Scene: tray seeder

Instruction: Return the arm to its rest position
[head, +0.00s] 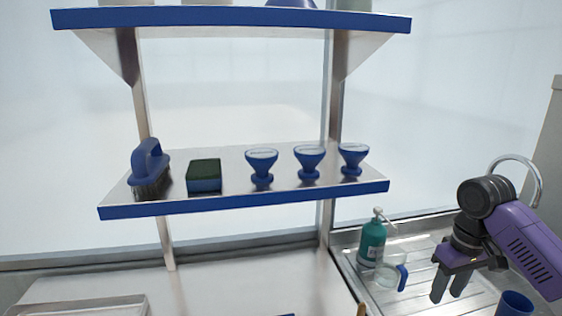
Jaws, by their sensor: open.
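My gripper (449,289) is at the lower right of the head view, at the end of my purple arm. Its two dark fingers point down and stand apart, with nothing visible between them. It hangs over the ribbed metal draining surface (415,300), to the right of a clear jug with a blue handle (388,274). The gripper appears apart from the jug. Part of my arm runs out of the picture at the right.
A teal pump bottle (372,240) stands behind the jug. A blue cup (514,303) is at the lower right, near a curved tap (538,180). The blue-edged middle shelf (250,201) holds a brush (150,168), a sponge (204,176) and three blue funnel-shaped pieces (309,162).

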